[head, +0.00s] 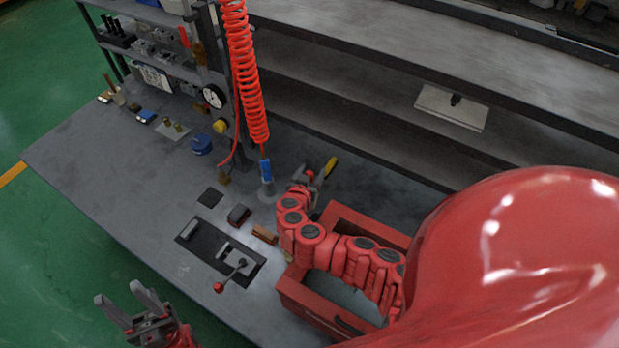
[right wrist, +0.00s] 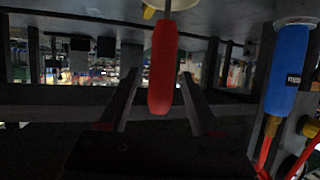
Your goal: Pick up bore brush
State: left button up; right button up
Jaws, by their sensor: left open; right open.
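A red handle (right wrist: 163,68) on a thin stem, which I take for the bore brush, shows in the middle of the right wrist view. That view looks upside down. The handle lies between the two fingers of my right gripper (right wrist: 158,76), with gaps on both sides. Its bristles do not show. In the head view my right gripper (head: 313,176) is low over the bench beside the red tray and hides most of the tool. My left gripper (head: 118,292) is open and empty off the bench's front edge.
A blue hose fitting (head: 265,170) hangs on a red coil (head: 243,75) just left of my right gripper; it also shows in the right wrist view (right wrist: 287,70). A yellow object (head: 330,166) is just beyond. The red tray (head: 345,220) is under my right arm. A lever fixture (head: 235,262) stands in front.

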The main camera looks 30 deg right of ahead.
jog(key=shift+w+d+f, duration=0.3)
jog(key=shift+w+d, duration=0.05)
jog(key=shift+w, duration=0.05)
grip_shut()
